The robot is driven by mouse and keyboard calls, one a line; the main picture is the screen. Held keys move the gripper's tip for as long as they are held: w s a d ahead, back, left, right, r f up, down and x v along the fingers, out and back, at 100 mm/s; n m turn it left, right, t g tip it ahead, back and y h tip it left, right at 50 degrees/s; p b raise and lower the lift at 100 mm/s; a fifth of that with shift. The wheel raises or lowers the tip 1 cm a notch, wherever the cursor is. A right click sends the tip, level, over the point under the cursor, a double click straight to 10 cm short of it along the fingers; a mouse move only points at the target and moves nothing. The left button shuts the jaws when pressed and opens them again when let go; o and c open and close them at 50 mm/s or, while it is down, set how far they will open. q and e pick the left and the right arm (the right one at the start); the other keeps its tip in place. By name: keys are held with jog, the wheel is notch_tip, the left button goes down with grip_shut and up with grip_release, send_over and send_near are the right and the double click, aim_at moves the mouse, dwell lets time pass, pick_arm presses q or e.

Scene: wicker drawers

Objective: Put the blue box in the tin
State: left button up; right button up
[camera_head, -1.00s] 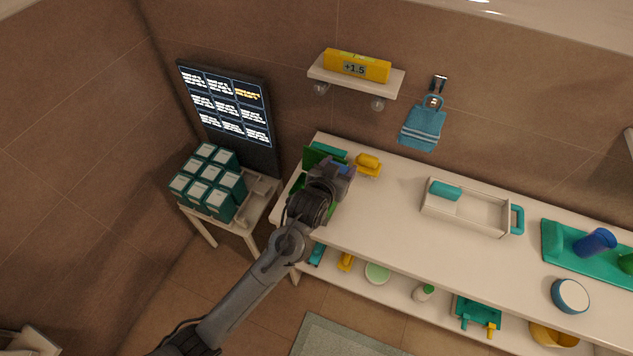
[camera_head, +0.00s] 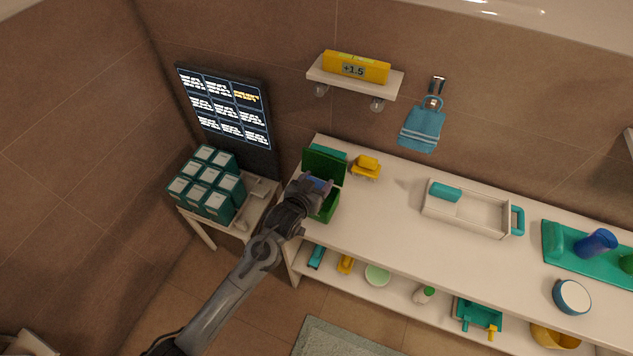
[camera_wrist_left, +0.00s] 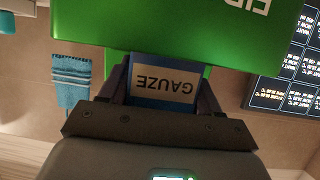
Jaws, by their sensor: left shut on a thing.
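The green tin stands at the left end of the white counter, its lid (camera_head: 324,165) raised at the back and its body (camera_head: 328,208) partly hidden by my arm. My left gripper (camera_head: 312,187) is over the tin, in front of the lid. It is shut on the blue box (camera_wrist_left: 163,82), which has a grey label reading "GAUZE", upside down in the left wrist view. A little blue also shows at the fingers in the head view. The green panel with white letters (camera_wrist_left: 170,25) fills the top of the wrist view. Whether the box touches the tin is hidden.
A yellow object (camera_head: 366,167) sits right of the tin. A white tray (camera_head: 480,221) with a teal item stands farther right. A small table with teal boxes (camera_head: 207,185) and a dark screen (camera_head: 228,108) are at left. A wall shelf (camera_head: 355,79) hangs above.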

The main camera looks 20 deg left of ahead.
pick_arm(q)
jog(key=shift+f, duration=0.25)
jog(key=shift+f, duration=0.25)
jog(key=o, duration=1.1)
